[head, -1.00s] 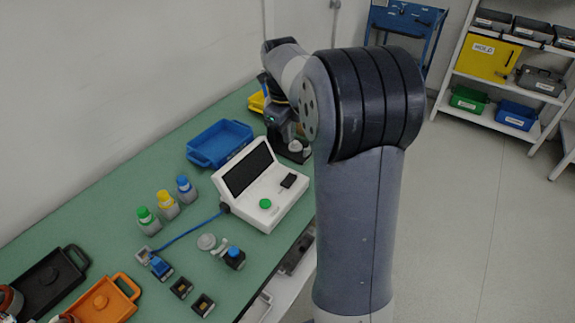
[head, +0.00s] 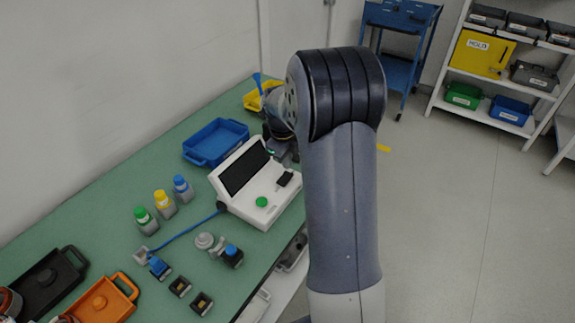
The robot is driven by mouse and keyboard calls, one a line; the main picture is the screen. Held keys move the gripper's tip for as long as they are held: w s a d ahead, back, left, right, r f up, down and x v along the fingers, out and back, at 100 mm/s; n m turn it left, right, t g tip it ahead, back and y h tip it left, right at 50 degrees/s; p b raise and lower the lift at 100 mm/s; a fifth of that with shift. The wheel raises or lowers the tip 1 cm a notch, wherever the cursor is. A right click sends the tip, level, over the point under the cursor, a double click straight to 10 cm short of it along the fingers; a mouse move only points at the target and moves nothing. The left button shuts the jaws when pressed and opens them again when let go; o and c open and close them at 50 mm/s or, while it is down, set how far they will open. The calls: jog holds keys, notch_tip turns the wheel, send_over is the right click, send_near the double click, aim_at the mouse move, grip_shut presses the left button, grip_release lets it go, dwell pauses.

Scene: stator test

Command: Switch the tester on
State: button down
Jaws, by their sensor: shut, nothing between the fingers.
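The tester is a white, slanted console (head: 262,215) with a dark screen (head: 243,170) on the green bench. A round green button (head: 261,202) and a small black switch (head: 285,178) sit on its front panel. I cannot make out the switch's position. My gripper (head: 274,150) is partly seen as a dark shape behind the tester's upper right edge, close to it in the picture. It is shut and empty. My arm hides part of it, and its fingertips and any contact are not clear.
A blue tray (head: 216,142) and a yellow bin (head: 252,99) lie beyond the tester. Bottles with green (head: 142,214), yellow (head: 163,197) and blue (head: 180,181) caps stand left. A blue cable (head: 183,231) reaches the tester. Small parts and black and orange trays lie nearer.

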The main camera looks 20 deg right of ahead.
aim_at(288, 174)
jog(key=shift+w+d+f, duration=0.1)
jog(key=shift+d+f, duration=0.05)
jog(key=shift+f, duration=1.25)
jog(key=shift+d+f, duration=0.1)
jog(key=shift+f+y, duration=0.15)
jog(key=shift+y, duration=0.15)
jog(key=shift+s+a+r, duration=0.3)
jog(key=shift+s+a, duration=0.1)
jog(key=shift+a, duration=0.25)
